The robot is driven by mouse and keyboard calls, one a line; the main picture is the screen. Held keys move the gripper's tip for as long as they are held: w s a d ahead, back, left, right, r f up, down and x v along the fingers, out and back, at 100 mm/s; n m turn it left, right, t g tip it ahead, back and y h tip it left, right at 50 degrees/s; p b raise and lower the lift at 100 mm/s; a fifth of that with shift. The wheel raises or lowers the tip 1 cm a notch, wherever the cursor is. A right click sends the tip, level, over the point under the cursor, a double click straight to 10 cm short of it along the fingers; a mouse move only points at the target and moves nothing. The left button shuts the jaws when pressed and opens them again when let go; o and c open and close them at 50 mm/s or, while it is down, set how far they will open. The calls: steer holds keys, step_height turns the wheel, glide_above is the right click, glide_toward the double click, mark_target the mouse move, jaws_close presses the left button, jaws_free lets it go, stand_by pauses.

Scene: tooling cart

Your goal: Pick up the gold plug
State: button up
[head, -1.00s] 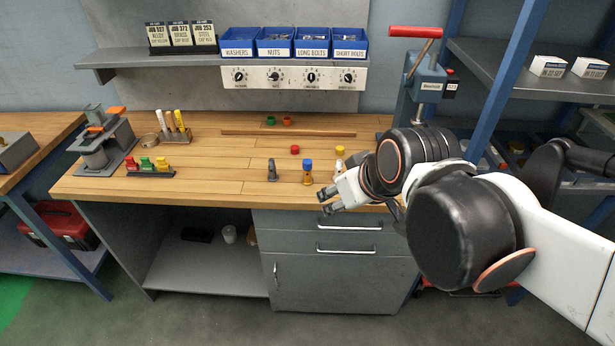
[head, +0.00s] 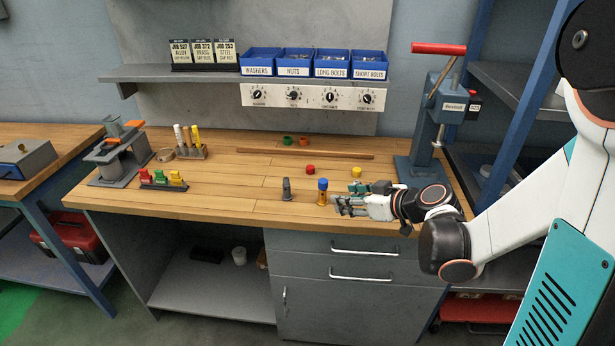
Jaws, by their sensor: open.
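The gold plug (head: 322,198) stands upright near the front edge of the wooden bench and has a blue top (head: 323,184). A grey plug (head: 286,190) stands upright a little to its left. My gripper (head: 346,195) is just right of the gold plug, low over the bench, with its fingers pointing left towards it. The fingers are spread apart and nothing shows between them. Whether a fingertip touches the plug I cannot tell.
A red cap (head: 310,169) and a yellow cap (head: 356,173) lie behind the plugs. A wooden strip (head: 305,152) crosses the bench further back. A press (head: 433,125) stands at the right. The bench left of the grey plug is clear up to a coloured rack (head: 163,181).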

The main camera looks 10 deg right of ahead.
mark_target(325, 190)
steer(key=shift+w+d+f+t+y+b, duration=0.2)
steer(key=shift+w+d+f+t, duration=0.15)
steer(key=shift+d+f, duration=0.15)
steer(key=shift+w+d+f+t+y+b, duration=0.15)
steer(key=shift+w+d+f+t, duration=0.15)
steer(key=shift+d+f, duration=0.2)
steer(key=b+x, duration=0.2)
steer(key=x, duration=0.5)
steer(key=shift+r+b+x, duration=0.1)
steer(key=shift+b+x, duration=0.5)
steer(key=shift+x, duration=0.95)
steer(key=shift+r+b+x, duration=0.15)
steer(key=shift+b+x, duration=0.45)
steer(key=shift+x, duration=0.95)
steer(key=shift+w, duration=0.1)
jaws_close()
steer(key=shift+r, duration=0.1)
